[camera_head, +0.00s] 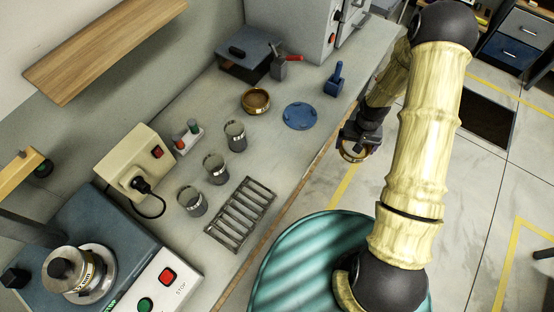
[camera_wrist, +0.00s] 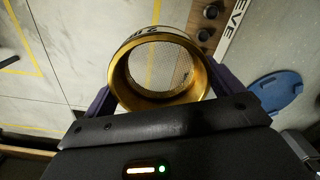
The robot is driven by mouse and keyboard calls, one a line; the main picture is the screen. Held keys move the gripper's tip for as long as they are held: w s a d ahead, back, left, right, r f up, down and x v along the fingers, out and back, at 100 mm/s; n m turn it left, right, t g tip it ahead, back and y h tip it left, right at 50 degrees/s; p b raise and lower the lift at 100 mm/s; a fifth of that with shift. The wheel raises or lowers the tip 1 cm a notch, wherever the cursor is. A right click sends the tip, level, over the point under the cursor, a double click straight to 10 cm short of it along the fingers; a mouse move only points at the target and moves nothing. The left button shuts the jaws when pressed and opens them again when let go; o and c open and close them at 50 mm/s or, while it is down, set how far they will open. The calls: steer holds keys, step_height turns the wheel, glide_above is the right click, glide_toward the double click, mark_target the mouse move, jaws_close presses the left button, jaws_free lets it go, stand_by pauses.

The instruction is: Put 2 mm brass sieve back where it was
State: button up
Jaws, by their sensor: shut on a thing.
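The 2 mm brass sieve (camera_wrist: 118,88) is a round brass ring with a wire mesh, and part of a "2 m" marking shows on its side in the wrist view. My gripper (camera_wrist: 165,92) is shut on it, with one dark finger on each side. In the head view my gripper (camera_head: 361,138) hangs just off the bench's front edge, with the sieve (camera_head: 353,155) below it over the floor. A second brass vessel (camera_head: 256,101) stands on the bench, beside a blue round disc (camera_head: 300,116). The disc also shows in the wrist view (camera_wrist: 276,98).
The bench (camera_head: 285,160) carries a metal rack (camera_head: 240,215), three grey cups (camera_head: 215,168), a beige box (camera_head: 135,160) with a plug, and a machine (camera_head: 150,285) with STOP button. A strip marked "SIEVE" (camera_wrist: 215,22) shows in the wrist view.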

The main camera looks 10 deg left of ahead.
steer(key=a+r+n+b, duration=0.1)
steer(key=a+n+b, duration=0.1)
steer(key=a, duration=0.3)
steer(key=s+a+r+n+b, duration=0.1)
steer(key=a+n+b, duration=0.1)
steer(key=a, duration=0.3)
steer(key=a+r+n+b, duration=0.1)
steer(key=a+n, duration=0.1)
steer(key=a, duration=0.3)
steer(key=shift+s+a+b, duration=0.15)
steer(key=shift+a+b, duration=0.1)
steer(key=shift+b, duration=0.15)
steer(key=s+a+r+n+b, duration=0.3)
steer(key=s+a+r+n, duration=0.1)
steer(key=a, duration=0.6)
steer(key=shift+s+a+n, duration=0.15)
steer(key=shift+s+n, duration=0.55)
steer(key=shift+s, duration=0.3)
steer(key=shift+f, duration=0.1)
steer(key=shift+f+p, duration=0.4)
steer(key=shift+f, duration=2.5)
